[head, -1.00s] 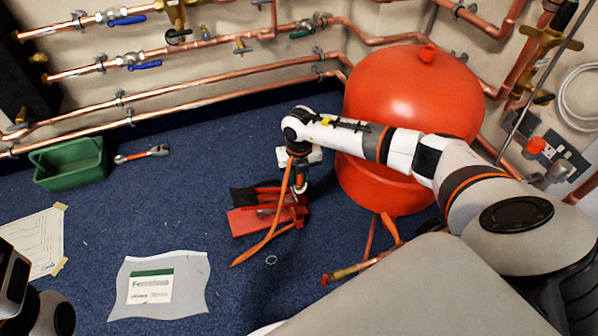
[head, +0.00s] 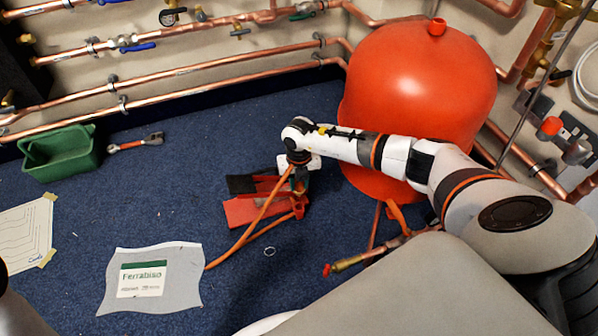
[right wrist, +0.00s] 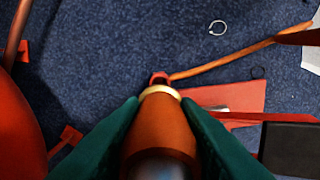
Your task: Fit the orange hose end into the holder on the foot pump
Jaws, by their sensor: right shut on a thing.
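The red foot pump (head: 245,211), with a black pedal, lies on the blue carpet left of the red tank. My right gripper (right wrist: 161,100) is above its right side, with dark green fingers shut on the orange hose end (right wrist: 160,128). The hose end's pale brass-coloured ring points away from the wrist camera. Just beyond the ring is a small red ring-shaped holder (right wrist: 158,78), partly hidden by the hose end. I cannot tell whether the two touch. The orange hose (head: 262,212) hangs from the gripper and loops over the carpet. My left gripper is not in view.
The large red tank (head: 415,100) stands close behind and right of my right arm. A green tray (head: 60,155), a wrench (head: 136,143) and a printed sheet (head: 150,280) lie left.

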